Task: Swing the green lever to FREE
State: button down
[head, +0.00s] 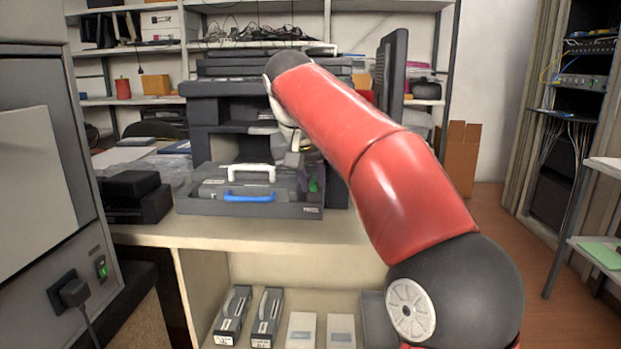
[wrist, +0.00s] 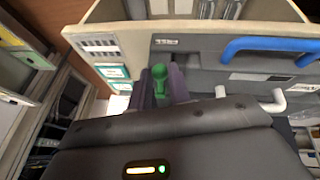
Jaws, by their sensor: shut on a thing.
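The green lever (head: 314,185) stands at the right end of the dark grey drawer unit (head: 200,207) on the bench. In the wrist view the green lever (wrist: 158,78) sits between the fingers of my gripper (wrist: 162,88), which is shut on it. In the head view my gripper (head: 305,168) is partly hidden behind my red arm, and only part of the lever shows. A small label (wrist: 167,42) is on the front of the unit, but its lettering is too small to read.
A blue handle (head: 250,197) and a white handle (head: 251,172) lie left of the lever. A dark printer (head: 215,105) stands behind. Cartridges (head: 267,312) and pale boxes (head: 341,330) lie on the shelf below. The bench front (head: 240,235) is clear.

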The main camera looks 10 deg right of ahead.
jog(key=c, duration=1.3)
grip_release()
jog(key=p+v, duration=0.1)
jog(key=v, duration=0.6)
jog(key=shift+s+r, duration=0.15)
jog(key=shift+r, duration=0.25)
